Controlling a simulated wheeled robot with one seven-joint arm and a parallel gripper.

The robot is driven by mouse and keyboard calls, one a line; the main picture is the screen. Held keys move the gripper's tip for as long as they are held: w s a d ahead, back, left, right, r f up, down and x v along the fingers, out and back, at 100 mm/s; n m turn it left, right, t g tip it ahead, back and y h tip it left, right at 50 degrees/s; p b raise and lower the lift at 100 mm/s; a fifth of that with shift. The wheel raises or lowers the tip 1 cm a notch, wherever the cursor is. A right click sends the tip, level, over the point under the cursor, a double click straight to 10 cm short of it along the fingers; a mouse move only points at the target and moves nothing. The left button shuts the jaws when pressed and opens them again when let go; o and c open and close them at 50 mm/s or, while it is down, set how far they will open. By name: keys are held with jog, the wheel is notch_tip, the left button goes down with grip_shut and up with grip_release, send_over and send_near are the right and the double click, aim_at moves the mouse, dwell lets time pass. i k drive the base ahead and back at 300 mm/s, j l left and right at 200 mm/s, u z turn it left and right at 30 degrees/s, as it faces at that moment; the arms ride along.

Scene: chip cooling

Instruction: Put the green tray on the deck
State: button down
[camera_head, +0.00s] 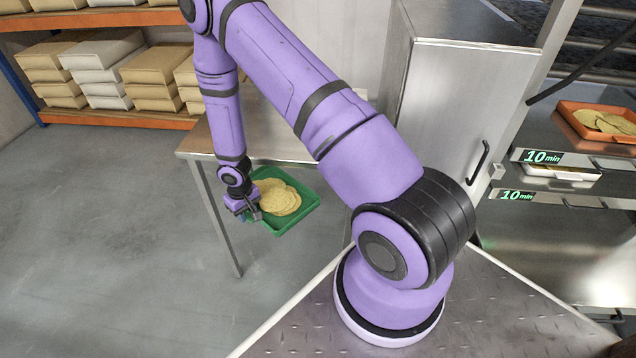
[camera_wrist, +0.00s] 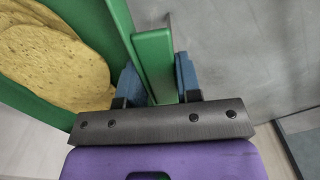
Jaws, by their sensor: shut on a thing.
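The green tray (camera_head: 300,213) holds several round yellow chips (camera_head: 278,197). It shows in the head view just in front of the steel table's near edge, seemingly held clear of it. My gripper (camera_head: 248,213) is at the tray's left end. A metal deck with a diamond pattern (camera_head: 490,318) lies under my arm's base at the lower right. Its visible part is bare.
The steel table (camera_head: 265,125) is partly hidden by my arm. A steel cabinet (camera_head: 440,110) stands right of it. At far right, a rack holds an orange tray (camera_head: 575,122) of chips and "10 min" labels. Shelves with bags (camera_head: 100,65) stand at the back left. Left floor is clear.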

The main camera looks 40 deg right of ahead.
aim_at(579, 264)
jog(key=k+l+u, duration=0.1)
jog(key=k, duration=0.25)
jog(key=k+l, duration=0.25)
jog(key=k, duration=0.15)
jog(key=k+l+u, duration=0.15)
jog(key=k, duration=0.2)
jog(key=k+l+u, duration=0.15)
jog(key=k+l, duration=0.15)
jog(key=k, duration=0.15)
jog(key=k+l+u, duration=0.2)
jog(key=k, duration=0.25)
jog(key=k+l+u, duration=0.15)
jog(key=k, duration=0.3)
jog(key=k+l+u, duration=0.1)
jog(key=k+l, duration=0.2)
jog(key=k+l+u, duration=0.15)
jog(key=k, duration=0.35)
jog(key=k+l+u, duration=0.1)
jog(key=k+l, duration=0.2)
jog(key=k, duration=0.1)
